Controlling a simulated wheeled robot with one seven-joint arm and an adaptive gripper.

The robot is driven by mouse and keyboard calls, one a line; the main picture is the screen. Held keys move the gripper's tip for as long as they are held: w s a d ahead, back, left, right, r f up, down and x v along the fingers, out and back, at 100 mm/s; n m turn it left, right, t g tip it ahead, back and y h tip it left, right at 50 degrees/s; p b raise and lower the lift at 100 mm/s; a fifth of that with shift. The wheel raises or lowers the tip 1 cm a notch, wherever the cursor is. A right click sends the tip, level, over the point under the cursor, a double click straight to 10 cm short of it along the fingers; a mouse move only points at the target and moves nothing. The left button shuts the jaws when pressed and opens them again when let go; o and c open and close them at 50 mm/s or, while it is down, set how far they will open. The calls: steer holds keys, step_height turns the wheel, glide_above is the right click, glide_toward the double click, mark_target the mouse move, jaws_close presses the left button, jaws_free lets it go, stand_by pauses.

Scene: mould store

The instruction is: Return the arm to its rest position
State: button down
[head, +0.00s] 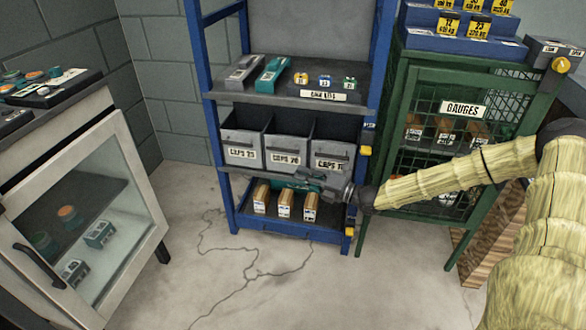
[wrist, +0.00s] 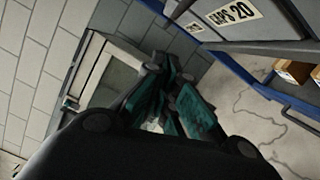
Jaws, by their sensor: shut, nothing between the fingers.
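My gripper (head: 298,184) is at the end of my yellow-sleeved arm, which reaches in from the right in the head view. It is in front of the blue shelf rack (head: 359,120), between the grey bins and the lowest shelf. Its fingers point left. In the wrist view my gripper (wrist: 168,88) shows its teal fingers together, with nothing seen between them. Past them are the white cabinet (wrist: 98,75) and the block wall.
Grey bins (head: 243,155) and several boxes (head: 284,205) stand on the rack. A green mesh gauge cabinet (head: 402,75) stands right, partly behind my arm. A white glass-fronted cabinet (head: 125,150) stands left. The cracked floor (head: 225,275) between is clear.

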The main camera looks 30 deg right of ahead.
steer(key=shift+v, duration=1.45)
steer(key=shift+f, duration=0.1)
steer(key=s+a+f+n+g, duration=1.35)
steer(key=s+a+f, duration=0.4)
steer(key=a, duration=0.35)
steer(key=s+d+f+n+g+h, duration=0.1)
steer(key=s+f+n+g+h, duration=0.1)
steer(key=s+f+n+h, duration=0.45)
steer(key=s+d+f+n+g+h, duration=0.1)
steer(key=s+f+n+g, duration=0.15)
steer(key=s+n, duration=0.75)
steer(key=s+d+n+t+h, duration=0.35)
steer(key=s+n, duration=0.35)
steer(key=n, duration=0.6)
step_height(320, 180, up, 27)
steer(key=p, duration=2.6)
steer(key=shift+w+h+p, duration=0.3)
steer(key=shift+p, duration=0.05)
